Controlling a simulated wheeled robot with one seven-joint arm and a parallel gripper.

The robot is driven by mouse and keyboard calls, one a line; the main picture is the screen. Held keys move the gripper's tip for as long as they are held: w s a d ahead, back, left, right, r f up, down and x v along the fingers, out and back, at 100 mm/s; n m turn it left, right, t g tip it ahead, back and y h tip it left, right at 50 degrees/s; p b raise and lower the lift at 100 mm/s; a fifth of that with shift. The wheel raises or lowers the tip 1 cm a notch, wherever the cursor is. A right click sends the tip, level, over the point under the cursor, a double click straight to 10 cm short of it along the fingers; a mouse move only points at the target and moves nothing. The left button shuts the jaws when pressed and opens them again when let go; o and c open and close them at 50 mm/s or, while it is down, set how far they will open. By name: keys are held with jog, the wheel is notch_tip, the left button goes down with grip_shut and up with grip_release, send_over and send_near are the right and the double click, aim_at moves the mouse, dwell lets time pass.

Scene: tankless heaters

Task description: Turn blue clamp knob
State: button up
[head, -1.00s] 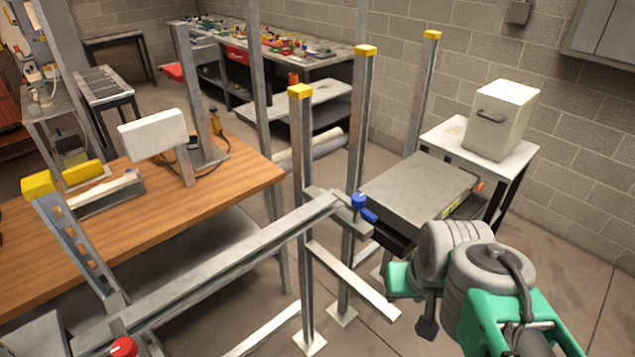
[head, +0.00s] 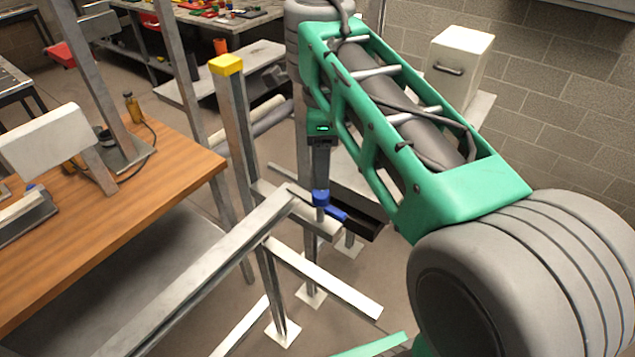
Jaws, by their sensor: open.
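The blue clamp knob (head: 321,198) sits on the metal frame beside an upright post, with a blue handle-like part (head: 333,213) slanting down to its right. My gripper (head: 320,184) points down directly above the knob, its fingers close to the knob's top. The fingers overlap in this view, so the gap between them is hard to see; the gripper is open. Whether the fingertips touch the knob or stand just above it, I cannot tell. My green and grey arm hides much of the area right of the knob.
A metal rail (head: 210,262) runs from the lower left up to the clamp. A yellow-capped post (head: 237,125) stands left of it. A wooden bench (head: 150,215) is at left. A white box (head: 455,70) stands at back right. A dark tray-like part (head: 350,208) lies beside the knob.

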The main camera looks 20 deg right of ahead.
aim_at(321, 192)
notch_tip(321, 192, down, 7)
jog(key=b, duration=0.5)
jog(key=shift+a+r, duration=0.1)
jog(key=shift+r, duration=0.05)
jog(key=shift+r, duration=0.1)
grip_shut()
